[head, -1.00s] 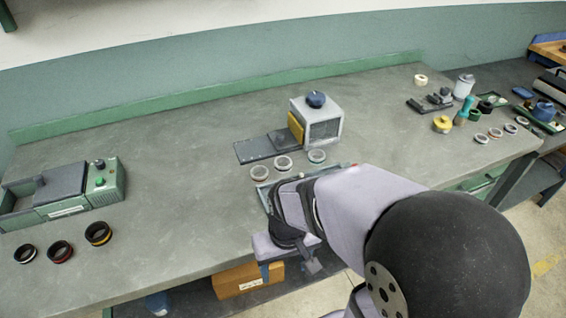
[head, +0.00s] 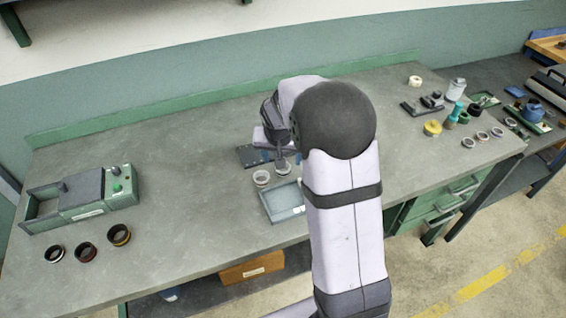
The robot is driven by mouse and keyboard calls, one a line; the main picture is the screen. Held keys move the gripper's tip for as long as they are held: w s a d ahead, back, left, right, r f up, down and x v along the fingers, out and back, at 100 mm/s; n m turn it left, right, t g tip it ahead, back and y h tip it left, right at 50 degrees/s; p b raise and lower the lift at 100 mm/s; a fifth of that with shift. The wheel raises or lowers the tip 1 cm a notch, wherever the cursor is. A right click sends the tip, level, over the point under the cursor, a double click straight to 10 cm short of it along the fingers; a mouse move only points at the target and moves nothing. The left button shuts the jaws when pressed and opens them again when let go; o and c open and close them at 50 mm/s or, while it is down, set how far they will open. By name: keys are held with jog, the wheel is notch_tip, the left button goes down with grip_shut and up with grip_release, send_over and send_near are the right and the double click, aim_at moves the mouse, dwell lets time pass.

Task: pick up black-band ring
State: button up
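Two pale rings stand near the middle of the bench: a left one (head: 262,178) and a middle one (head: 283,169). A third pale ring beside them, seen earlier, is now hidden behind my arm. Which of them carries a black band is too small to tell. My gripper (head: 282,165) points down at the middle ring, with its tips over or beside it. The tips are too small to show whether they are open or shut on anything.
A shallow tray (head: 270,202) lies just in front of the pale rings. A green machine (head: 95,192) stands at left, with dark rings (head: 87,252) before it. A dark plate (head: 252,156) shows behind the gripper. More rings (head: 482,135) and tools lie at right.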

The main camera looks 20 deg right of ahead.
jog(key=shift+w+p+x, duration=0.15)
jog(key=shift+p+x, duration=0.6)
jog(key=shift+x, duration=1.15)
jog(key=shift+w+p+x, duration=0.1)
jog(key=shift+p+x, duration=0.65)
jog(key=shift+x, duration=1.15)
jog(key=shift+r, duration=0.15)
jog(key=c, duration=1.2)
